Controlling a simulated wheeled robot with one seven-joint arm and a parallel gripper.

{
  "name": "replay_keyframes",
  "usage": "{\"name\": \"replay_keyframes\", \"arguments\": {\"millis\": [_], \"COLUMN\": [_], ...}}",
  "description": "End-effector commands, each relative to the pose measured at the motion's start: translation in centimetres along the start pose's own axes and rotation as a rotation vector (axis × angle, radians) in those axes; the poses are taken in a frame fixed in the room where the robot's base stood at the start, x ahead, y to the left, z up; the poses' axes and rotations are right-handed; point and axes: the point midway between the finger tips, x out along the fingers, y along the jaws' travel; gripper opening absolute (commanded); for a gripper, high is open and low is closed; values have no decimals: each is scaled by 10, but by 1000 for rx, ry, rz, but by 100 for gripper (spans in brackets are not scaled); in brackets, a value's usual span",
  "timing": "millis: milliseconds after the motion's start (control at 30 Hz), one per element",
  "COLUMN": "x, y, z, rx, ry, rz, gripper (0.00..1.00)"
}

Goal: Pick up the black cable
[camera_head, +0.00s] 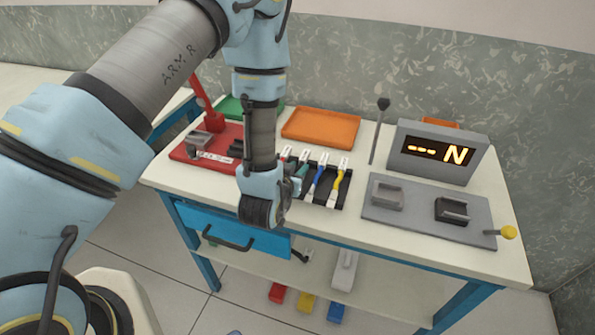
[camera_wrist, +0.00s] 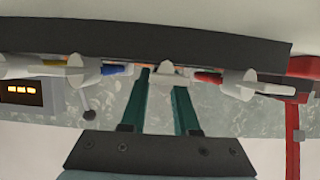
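The cable rack (camera_head: 346,196) is a dark strip on the table holding a row of coloured cables with pale ends. The black cable (camera_head: 304,155) appears to be the one between the red and blue cables. Its pale end shows in the wrist view (camera_wrist: 168,74), between the fingertips; its dark part is mostly hidden. The fingers also show in the wrist view (camera_wrist: 165,92). I cannot tell whether they touch the cable.
The blue cable (camera_head: 317,183) and yellow cable (camera_head: 338,187) stand close on the right; the red cable (camera_wrist: 209,77) is on the other side. An orange tray (camera_head: 321,127) lies behind. A display (camera_head: 436,153) and a grey fixture plate (camera_head: 421,214) stand right; a red stand (camera_head: 213,121) stands left.

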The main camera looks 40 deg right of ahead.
Motion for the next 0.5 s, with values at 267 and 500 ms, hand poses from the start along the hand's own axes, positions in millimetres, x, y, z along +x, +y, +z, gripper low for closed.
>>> {"name": "replay_keyframes", "arguments": {"millis": [267, 500], "x": [0, 0], "y": [0, 0], "z": [0, 0], "rx": [0, 0], "ry": [0, 0], "rz": [0, 0], "gripper": [0, 0]}}
